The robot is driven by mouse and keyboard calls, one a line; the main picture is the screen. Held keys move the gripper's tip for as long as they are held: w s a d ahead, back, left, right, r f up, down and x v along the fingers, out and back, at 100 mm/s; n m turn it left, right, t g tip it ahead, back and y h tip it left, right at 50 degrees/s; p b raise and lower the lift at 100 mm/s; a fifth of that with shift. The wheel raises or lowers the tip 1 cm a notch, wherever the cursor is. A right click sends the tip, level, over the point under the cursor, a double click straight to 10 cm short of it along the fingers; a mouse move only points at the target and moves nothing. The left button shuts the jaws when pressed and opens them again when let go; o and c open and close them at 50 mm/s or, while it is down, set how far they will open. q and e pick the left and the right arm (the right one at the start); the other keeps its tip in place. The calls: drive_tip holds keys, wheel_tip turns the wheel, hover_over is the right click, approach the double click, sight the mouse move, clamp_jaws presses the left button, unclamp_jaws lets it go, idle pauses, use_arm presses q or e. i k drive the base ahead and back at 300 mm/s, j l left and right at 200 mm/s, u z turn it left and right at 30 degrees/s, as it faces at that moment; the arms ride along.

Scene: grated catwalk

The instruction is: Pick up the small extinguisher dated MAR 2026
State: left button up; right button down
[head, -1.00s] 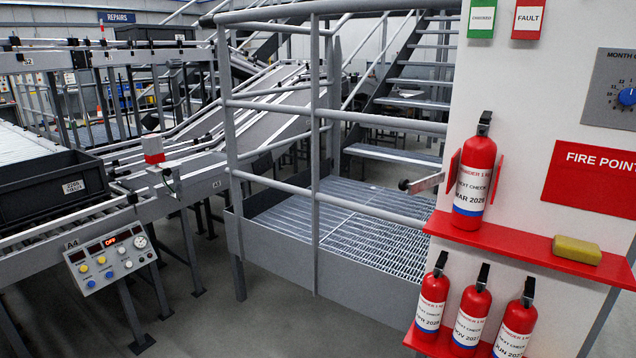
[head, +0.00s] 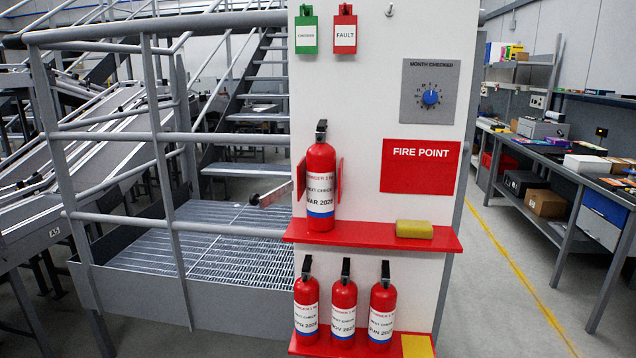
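A red extinguisher (head: 320,165) with a black top stands upright on the upper red shelf (head: 375,236), between red side plates. Its white label with a blue band appears to read MAR 2026, though the last digit is blurred. Three similar, somewhat smaller red extinguishers stand on the lower red shelf: the left one (head: 307,290) has a hard-to-read month, the middle one (head: 343,290) seems to read NOV, and the right one (head: 382,295) seems to read JUN. Neither of my grippers shows in the head view.
A yellow block (head: 414,229) lies on the upper shelf, right of the extinguisher. A grey lever (head: 272,193) juts out left of the white panel. Railings and a grated platform (head: 205,250) are at left. Open floor (head: 500,290) and a long workbench (head: 540,160) are at right.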

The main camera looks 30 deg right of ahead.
sight(321, 156)
drive_tip(key=l+z, duration=0.1)
drive_tip(key=z, duration=0.3)
drive_tip(key=i+z, duration=0.1)
drive_tip(key=z, duration=0.3)
drive_tip(key=i+z, duration=0.1)
drive_tip(key=z, duration=0.3)
drive_tip(key=i+j+u, duration=0.2)
drive_tip(key=u, duration=0.25)
drive_tip(key=i+j+u, duration=0.1)
drive_tip(key=i+u, duration=0.5)
drive_tip(key=u, duration=0.3)
drive_tip(key=i+u, duration=0.3)
drive_tip(key=u, duration=0.15)
